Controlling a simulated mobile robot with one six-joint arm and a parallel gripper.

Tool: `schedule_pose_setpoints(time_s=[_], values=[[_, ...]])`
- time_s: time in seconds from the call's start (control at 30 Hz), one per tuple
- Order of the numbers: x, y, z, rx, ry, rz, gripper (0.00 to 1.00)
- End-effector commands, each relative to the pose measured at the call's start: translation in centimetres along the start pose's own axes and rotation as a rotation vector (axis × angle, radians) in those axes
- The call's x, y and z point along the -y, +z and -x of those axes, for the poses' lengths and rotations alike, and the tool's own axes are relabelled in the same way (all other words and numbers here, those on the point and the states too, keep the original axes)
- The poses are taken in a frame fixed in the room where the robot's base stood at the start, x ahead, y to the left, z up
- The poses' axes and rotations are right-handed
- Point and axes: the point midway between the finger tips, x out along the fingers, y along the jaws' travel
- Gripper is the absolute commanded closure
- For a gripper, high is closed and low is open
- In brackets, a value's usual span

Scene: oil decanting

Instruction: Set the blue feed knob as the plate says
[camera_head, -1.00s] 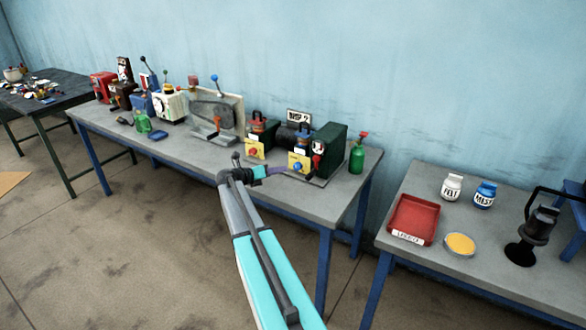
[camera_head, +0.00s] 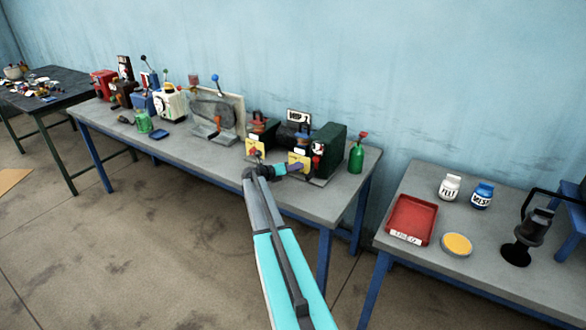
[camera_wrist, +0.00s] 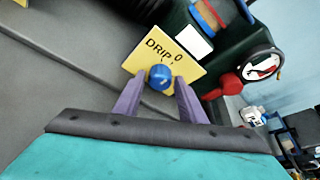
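The blue feed knob (camera_wrist: 160,77) sits on a yellow plate (camera_wrist: 183,58) marked "DRIP" and "0" in the wrist view. The same plate (camera_head: 297,157) shows on the dark green machine (camera_head: 327,145) in the head view, where my arm's end largely hides the knob. My gripper (camera_wrist: 160,80) is open, its two purple fingers reaching toward the plate on either side of the knob. A small gap seems to show on each side; I cannot tell how deep the fingertips reach. My gripper is also in the head view (camera_head: 297,167).
A red knob (camera_wrist: 229,84) and a round gauge (camera_wrist: 262,66) are close right of the plate in the wrist view. A green bottle (camera_head: 356,155) stands right of the machine. Another yellow plate (camera_head: 256,148) is on the left. The bench front (camera_head: 230,172) is clear.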

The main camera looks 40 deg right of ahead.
Motion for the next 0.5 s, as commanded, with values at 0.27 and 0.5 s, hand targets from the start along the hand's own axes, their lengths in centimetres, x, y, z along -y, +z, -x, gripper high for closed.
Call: schedule_pose_setpoints(time_s=[0.27, 0.5], values=[[0.0, -0.03, 0.0, 0.0, 0.0, 0.0, 0.72], [0.01, -0.04, 0.01, 0.0, 0.0, -0.001, 0.93]])
